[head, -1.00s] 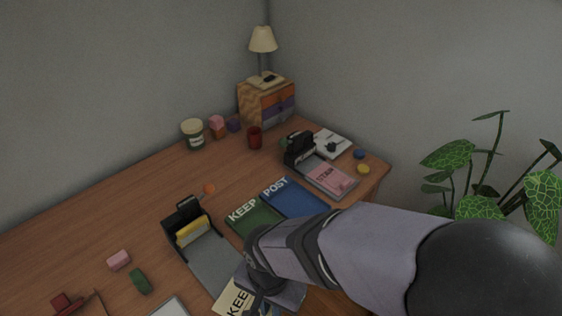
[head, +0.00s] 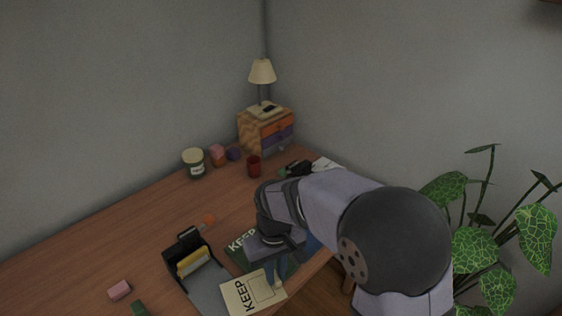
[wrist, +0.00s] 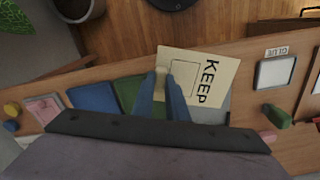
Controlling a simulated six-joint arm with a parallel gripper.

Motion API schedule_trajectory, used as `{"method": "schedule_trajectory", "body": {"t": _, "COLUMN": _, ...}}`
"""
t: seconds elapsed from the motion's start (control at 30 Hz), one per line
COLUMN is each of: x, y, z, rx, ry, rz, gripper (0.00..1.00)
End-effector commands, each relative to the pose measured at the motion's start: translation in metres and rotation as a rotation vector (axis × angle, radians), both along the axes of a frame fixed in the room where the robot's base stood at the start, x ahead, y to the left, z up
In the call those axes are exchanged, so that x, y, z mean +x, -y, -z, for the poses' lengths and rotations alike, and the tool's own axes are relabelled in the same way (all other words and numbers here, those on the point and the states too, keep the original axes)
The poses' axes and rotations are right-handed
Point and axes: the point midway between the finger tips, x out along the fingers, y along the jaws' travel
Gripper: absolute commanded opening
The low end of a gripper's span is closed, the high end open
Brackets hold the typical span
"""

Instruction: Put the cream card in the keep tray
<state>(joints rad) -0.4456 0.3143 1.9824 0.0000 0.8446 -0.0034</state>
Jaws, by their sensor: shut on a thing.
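The cream card (head: 252,292), printed KEEP, is in my gripper (head: 276,284), which is shut on its edge. The card also shows in the wrist view (wrist: 195,66), spread beyond the fingertips (wrist: 168,84). It appears raised above the desk, near the front edge. The green keep tray (head: 236,254) lies just behind the card and my gripper, partly hidden by my arm. In the wrist view the green tray (wrist: 129,88) is left of the fingers, partly covered by them.
The blue POST tray (wrist: 95,98) adjoins the green one, with a pink card (wrist: 43,107) beyond. A black holder with yellow cards (head: 192,262) stands left of the keep tray. A pink block (head: 119,290) lies farther left. A red cup (head: 253,166) stands behind.

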Motion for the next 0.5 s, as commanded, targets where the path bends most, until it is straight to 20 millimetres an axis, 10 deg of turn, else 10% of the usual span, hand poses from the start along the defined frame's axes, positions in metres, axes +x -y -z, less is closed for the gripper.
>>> {"method": "schedule_trajectory", "body": {"t": 0.3, "x": 0.029, "y": 0.110, "z": 0.001, "rx": -0.001, "ry": -0.004, "rz": 0.308, "gripper": 0.00}}
{"method": "schedule_trajectory", "body": {"t": 0.5, "x": 0.027, "y": 0.149, "z": 0.002, "rx": -0.001, "ry": -0.002, "rz": 0.414, "gripper": 0.00}}
